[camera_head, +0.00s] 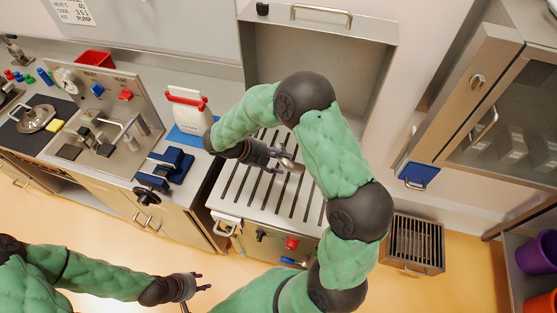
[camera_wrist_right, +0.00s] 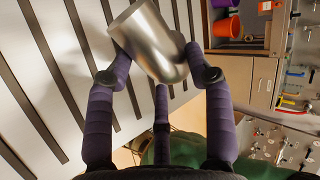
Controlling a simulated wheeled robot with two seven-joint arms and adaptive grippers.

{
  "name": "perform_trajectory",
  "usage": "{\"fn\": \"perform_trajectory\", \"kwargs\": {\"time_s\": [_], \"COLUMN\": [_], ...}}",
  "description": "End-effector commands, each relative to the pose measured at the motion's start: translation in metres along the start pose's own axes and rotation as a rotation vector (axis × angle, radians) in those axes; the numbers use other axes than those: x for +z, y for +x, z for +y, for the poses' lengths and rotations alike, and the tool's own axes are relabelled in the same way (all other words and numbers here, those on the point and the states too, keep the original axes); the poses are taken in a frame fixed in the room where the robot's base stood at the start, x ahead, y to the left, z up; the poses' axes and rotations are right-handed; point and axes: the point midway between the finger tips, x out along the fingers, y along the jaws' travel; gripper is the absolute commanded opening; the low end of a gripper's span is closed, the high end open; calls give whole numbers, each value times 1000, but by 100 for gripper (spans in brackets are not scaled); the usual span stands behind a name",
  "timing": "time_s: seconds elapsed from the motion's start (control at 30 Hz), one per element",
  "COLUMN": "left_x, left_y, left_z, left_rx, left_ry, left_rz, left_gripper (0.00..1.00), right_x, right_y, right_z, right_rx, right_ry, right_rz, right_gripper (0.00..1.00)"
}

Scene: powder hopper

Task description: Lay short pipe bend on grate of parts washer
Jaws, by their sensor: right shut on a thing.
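The short pipe bend (camera_wrist_right: 150,42) is a shiny metal elbow, held between the purple fingers of my right gripper (camera_wrist_right: 158,70). In the head view the bend (camera_head: 291,164) shows small at the tips of my right gripper (camera_head: 277,157), over the slatted grate (camera_head: 260,191) of the parts washer. In the wrist view the grate's dark slots lie behind the bend; I cannot tell whether the bend touches it. The washer's lid (camera_head: 318,50) stands open at the back. My left gripper (camera_head: 202,285) is empty, its fingers apart, over the floor at lower left.
A blue vise (camera_head: 165,168) and a white bag with a red clip (camera_head: 187,108) stand on the bench left of the washer. A wall cabinet (camera_head: 500,110) is at right. A slotted metal box (camera_head: 414,243) stands low right of the washer. The grate's left part is clear.

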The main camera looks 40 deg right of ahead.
Motion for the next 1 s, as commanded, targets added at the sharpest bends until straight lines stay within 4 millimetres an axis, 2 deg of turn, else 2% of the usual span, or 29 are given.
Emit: {"fn": "perform_trajectory", "kwargs": {"time_s": [0.7,1.0], "left_x": [-2,-2], "left_y": [60,71], "left_z": [-21,-25], "left_rx": [0,0], "left_ry": [0,0], "left_rz": [-1,-1], "left_gripper": [40,40], "right_x": [0,0], "right_y": [39,46], "right_z": [43,50], "right_rx": [0,0], "right_ry": [1,1], "right_rz": [1,1], "right_gripper": [14,14]}}
